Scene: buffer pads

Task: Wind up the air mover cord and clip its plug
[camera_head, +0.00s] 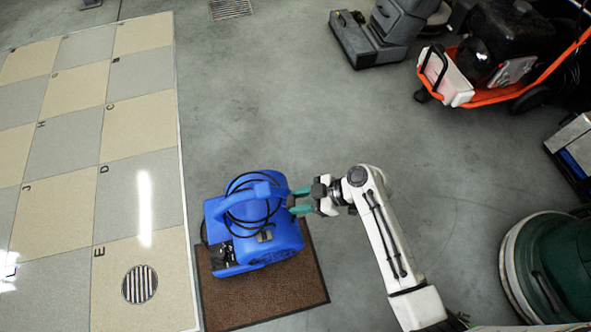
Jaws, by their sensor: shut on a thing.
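The blue air mover (285,238) stands on a brown mat at the lower middle. Its black cord (232,222) lies in loops around the raised blue handle (259,189) on top. My gripper (292,201) comes in from the right, its teal fingers at the right side of the air mover, level with the handle. It is shut on the cord close to the housing; the held part is small and mostly hidden by the fingers. I cannot make out the plug or its clip clearly.
The brown mat (285,290) lies beside a raised tiled floor panel (70,200) with a round drain (140,284). A green floor machine (555,265) stands at the lower right. An orange cart (490,95) and grey equipment (365,40) stand at the back right. The middle floor is clear.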

